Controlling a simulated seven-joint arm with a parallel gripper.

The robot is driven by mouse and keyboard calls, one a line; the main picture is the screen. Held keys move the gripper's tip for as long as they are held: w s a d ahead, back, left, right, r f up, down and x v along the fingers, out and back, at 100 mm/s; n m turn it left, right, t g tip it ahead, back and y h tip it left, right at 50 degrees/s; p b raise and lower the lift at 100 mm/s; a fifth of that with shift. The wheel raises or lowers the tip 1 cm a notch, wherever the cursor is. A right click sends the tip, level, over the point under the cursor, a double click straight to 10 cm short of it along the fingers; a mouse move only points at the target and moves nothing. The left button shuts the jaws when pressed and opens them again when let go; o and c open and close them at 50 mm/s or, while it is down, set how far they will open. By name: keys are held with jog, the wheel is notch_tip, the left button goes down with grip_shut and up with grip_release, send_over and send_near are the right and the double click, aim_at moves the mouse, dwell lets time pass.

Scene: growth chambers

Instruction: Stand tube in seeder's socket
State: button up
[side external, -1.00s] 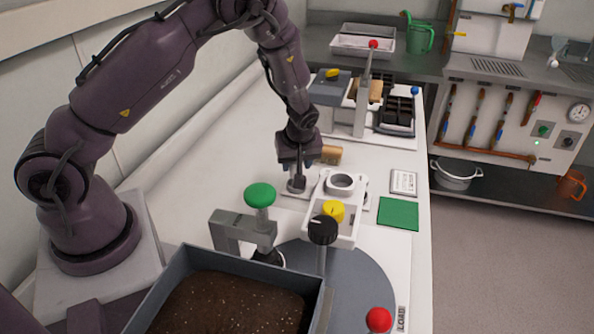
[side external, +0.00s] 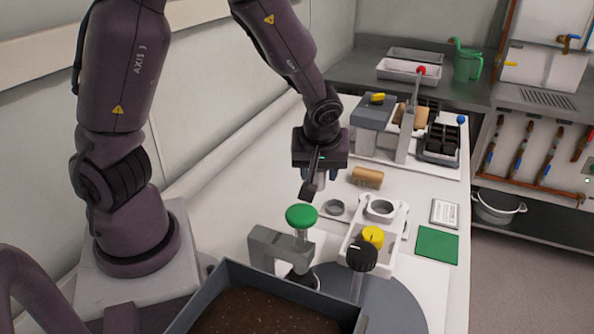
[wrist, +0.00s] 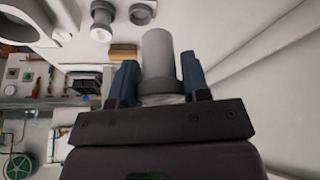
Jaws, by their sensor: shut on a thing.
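My gripper (side external: 310,188) is shut on a pale grey tube (wrist: 158,58), raised above the white bench. In the wrist view the tube sits between the two blue fingers (wrist: 158,85), with a wider collar near its lower end. A white unit (side external: 352,247), which looks like the seeder, stands right of and below the gripper, with a round open collar (side external: 380,208), a yellow knob (side external: 372,236) and a black knob (side external: 362,256). I cannot tell which ring is the socket.
A green-topped post on a grey bracket (side external: 280,246) stands close below the gripper. A soil tray (side external: 226,270) is in front. A tan cylinder (side external: 367,177) lies behind the rings. A green mat (side external: 437,246) lies right. Back-left bench is clear.

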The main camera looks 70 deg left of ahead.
jog(key=w+d+r+m+t+h, duration=0.1)
jog(key=w+d+r+m, duration=0.45)
jog(key=w+d, duration=0.4)
jog(key=shift+n, duration=0.45)
jog(key=shift+s+f, duration=0.2)
jog(key=shift+f, duration=1.15)
jog(key=shift+s+f, duration=0.2)
jog(key=shift+f, duration=1.1)
jog(key=shift+f, duration=0.95)
jog(key=o, duration=1.1)
jog(key=shift+c, duration=0.2)
